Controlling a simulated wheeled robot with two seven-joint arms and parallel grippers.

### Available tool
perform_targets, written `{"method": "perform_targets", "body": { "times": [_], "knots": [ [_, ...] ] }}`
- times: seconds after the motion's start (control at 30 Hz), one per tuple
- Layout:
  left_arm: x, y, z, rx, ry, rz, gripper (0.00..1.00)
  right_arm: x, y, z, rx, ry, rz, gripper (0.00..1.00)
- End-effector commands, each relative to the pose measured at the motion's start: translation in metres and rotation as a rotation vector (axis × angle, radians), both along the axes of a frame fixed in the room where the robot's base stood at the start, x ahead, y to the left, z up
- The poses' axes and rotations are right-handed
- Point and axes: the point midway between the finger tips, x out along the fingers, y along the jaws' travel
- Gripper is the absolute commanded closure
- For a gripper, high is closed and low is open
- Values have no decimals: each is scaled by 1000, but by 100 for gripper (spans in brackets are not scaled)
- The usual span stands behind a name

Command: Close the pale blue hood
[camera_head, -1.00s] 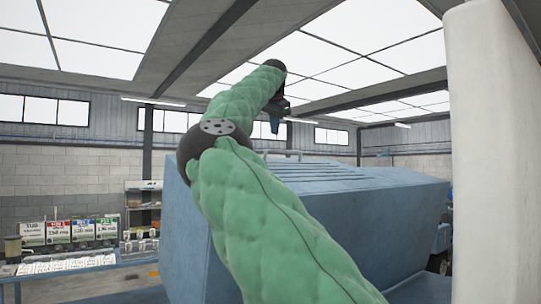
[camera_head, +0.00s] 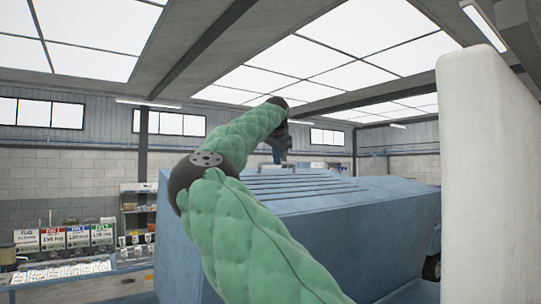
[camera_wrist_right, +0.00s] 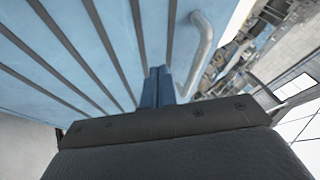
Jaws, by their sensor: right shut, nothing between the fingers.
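The pale blue hood (camera_head: 370,205) is a large box-like cover with slatted vents on top, filling the middle and right of the head view. It also fills the upper left of the wrist view (camera_wrist_right: 75,50), where its dark slots run towards my fingers. A bent metal handle (camera_wrist_right: 204,45) stands at its edge. My right gripper (camera_head: 281,154) is over the far part of the hood top. In the wrist view its two blue fingers (camera_wrist_right: 157,85) are together and empty, beside the handle; contact with the hood cannot be judged. My left gripper is not seen.
A pale upright slab (camera_head: 490,180) blocks the right side of the head view. A bench (camera_head: 75,285) with signs (camera_head: 75,238) and a shelf (camera_head: 137,215) stand at the left. Free air lies above the hood.

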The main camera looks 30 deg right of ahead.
Motion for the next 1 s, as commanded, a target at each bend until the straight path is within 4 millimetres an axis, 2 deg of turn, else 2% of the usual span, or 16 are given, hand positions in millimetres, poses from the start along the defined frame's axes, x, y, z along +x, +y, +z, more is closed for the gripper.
{"method": "perform_targets", "body": {
  "times": [0.1,0.3,0.6,1.0],
  "knots": [
    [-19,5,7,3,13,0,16,8,-2,-4,-1,0,3,100],
    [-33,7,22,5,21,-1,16,27,-1,-2,-1,1,3,100],
    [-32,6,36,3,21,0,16,43,1,-4,-2,1,2,100],
    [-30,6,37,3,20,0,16,45,1,-5,-1,0,2,100]
  ]
}}
